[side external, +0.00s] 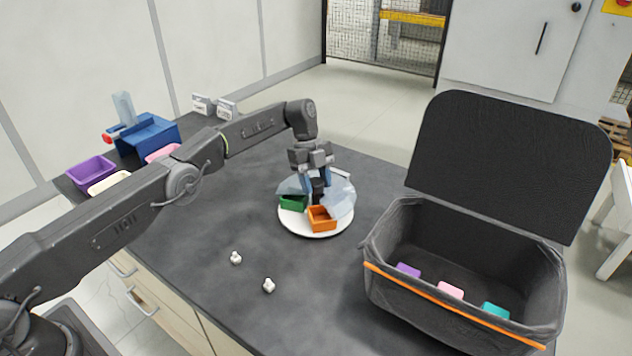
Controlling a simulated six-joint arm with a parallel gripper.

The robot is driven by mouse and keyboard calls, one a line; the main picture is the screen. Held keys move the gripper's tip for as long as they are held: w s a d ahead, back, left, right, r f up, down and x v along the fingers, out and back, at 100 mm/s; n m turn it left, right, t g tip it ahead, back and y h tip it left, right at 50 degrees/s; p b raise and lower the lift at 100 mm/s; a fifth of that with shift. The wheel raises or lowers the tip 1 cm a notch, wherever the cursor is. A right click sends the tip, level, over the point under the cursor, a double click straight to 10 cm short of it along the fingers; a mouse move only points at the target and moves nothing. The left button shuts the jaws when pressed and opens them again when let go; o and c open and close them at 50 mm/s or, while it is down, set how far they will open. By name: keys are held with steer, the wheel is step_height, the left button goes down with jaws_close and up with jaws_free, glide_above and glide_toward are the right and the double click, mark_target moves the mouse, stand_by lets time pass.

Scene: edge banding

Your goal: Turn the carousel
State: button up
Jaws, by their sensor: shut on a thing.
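The carousel (292,226) is a round white turntable on the dark tabletop. It carries a green bin (293,203), an orange bin (321,219) and translucent pale-blue panels (342,203). A dark knob or post (318,191) stands near its middle. My gripper (317,187) points down over the carousel and is shut on this dark central knob. The far part of the carousel is partly hidden behind my gripper and the panels.
A lidded dark container (400,274) with an orange strip stands open at the right, with small coloured blocks inside. Two small white pieces (236,258) lie in front. A purple bin (91,172) and a blue device (150,134) stand at the left. The front middle tabletop is mostly clear.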

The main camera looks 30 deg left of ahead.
steer(key=shift+s, duration=0.1)
steer(key=o, duration=1.3)
steer(key=shift+c, duration=0.2)
steer(key=shift+n, duration=0.4)
